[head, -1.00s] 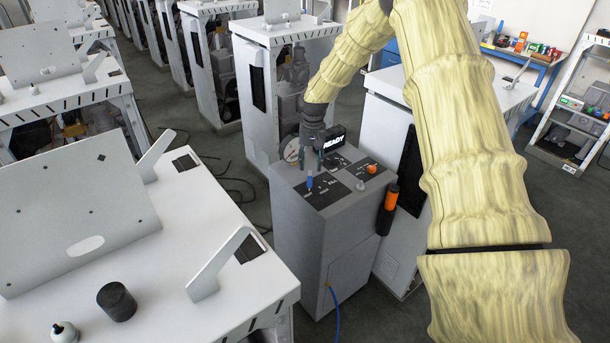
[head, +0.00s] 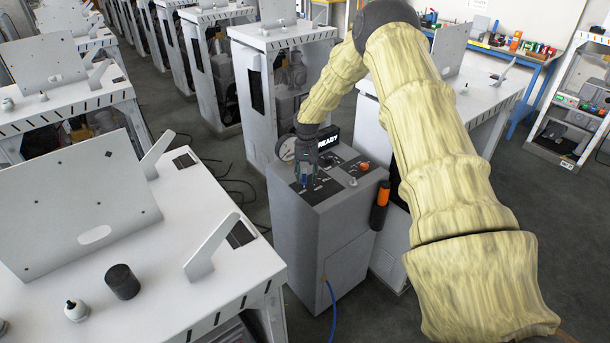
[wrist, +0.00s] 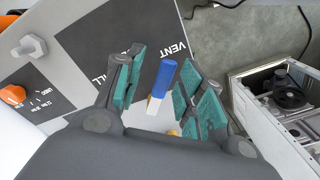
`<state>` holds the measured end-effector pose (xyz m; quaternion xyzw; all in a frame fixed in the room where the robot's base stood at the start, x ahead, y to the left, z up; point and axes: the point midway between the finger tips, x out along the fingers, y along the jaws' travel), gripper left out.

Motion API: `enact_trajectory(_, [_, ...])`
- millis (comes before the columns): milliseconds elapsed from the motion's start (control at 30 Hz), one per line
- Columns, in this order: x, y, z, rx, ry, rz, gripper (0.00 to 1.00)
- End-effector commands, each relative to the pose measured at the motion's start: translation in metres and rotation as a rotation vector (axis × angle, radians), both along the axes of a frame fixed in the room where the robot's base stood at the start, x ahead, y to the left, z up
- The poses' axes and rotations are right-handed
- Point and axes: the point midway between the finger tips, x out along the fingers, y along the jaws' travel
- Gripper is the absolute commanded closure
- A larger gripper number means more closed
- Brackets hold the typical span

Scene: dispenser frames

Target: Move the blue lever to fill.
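The blue lever (wrist: 165,78) stands up from the dispenser's dark label plate (wrist: 100,35) in the wrist view, with a white lower part. "VENT" shows beside its tip and part of "FILL" to its left. My gripper (wrist: 160,88) is open, with one teal-padded finger on each side of the lever and gaps between. In the head view my gripper (head: 305,172) is down at the top of the grey dispenser (head: 310,225), and only a little of the blue lever (head: 303,183) shows. The lever's foot is mostly hidden.
An orange knob (wrist: 13,95) and a grey bolt-like fitting (wrist: 30,46) are on the panel. A black "READY" display (head: 328,140) and a gauge (head: 287,150) stand behind my gripper. An orange-and-black handle (head: 380,205) hangs on the dispenser's right side. A white table (head: 150,250) is at left.

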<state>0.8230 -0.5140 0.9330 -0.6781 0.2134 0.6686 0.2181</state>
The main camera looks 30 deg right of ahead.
Motion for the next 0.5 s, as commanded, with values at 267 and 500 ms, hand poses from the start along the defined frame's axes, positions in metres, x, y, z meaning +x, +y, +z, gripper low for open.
enact_trajectory(267, [0.0094, 0.0009, -0.0091, -0.001, 0.008, 0.002, 1.00])
enact_trajectory(500, [0.0090, 0.0014, -0.0113, -0.002, 0.010, 0.002, 1.00])
